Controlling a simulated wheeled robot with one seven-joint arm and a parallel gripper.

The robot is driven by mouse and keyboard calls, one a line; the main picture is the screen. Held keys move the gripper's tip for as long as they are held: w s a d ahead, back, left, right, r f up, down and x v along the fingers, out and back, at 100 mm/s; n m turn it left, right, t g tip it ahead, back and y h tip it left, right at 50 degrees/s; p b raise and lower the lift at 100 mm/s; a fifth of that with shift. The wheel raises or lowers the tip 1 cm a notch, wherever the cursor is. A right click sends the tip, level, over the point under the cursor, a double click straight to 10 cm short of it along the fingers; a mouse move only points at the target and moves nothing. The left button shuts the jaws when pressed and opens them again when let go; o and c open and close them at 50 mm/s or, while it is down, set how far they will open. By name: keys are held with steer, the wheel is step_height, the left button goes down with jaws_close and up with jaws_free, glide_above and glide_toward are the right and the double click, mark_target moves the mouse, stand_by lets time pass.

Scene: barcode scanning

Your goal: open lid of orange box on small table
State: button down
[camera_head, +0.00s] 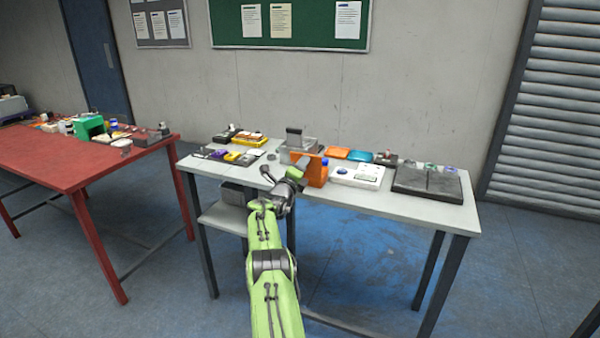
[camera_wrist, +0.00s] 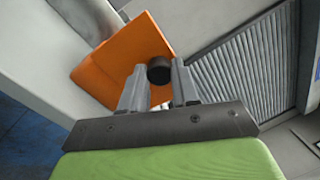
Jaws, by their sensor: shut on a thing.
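The orange box (camera_head: 317,173) stands near the front edge of the light grey table, in the middle of the head view. A thin orange panel (camera_head: 304,156) sticks out to the left at its top. In the wrist view a flat orange panel, which looks like the lid (camera_wrist: 112,62), fills the upper middle, with a round black knob (camera_wrist: 159,68) at its right side. My gripper (camera_wrist: 158,82) has its two grey fingers on either side of this knob, shut on it. In the head view my gripper (camera_head: 295,173) is just left of the box; its fingertips are hard to make out.
The grey table (camera_head: 345,200) also carries a grey metal device (camera_head: 299,146) behind the box, a white box (camera_head: 358,176) and a dark flat tray (camera_head: 428,184) to the right, and small items at left. A red table (camera_head: 75,170) stands at far left.

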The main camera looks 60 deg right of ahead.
steer(key=shift+s+a+f+h+b, duration=0.1)
steer(key=shift+a+f+h+b, duration=0.3)
steer(key=shift+h+b, duration=0.6)
steer(key=c, duration=0.8)
jaws_free()
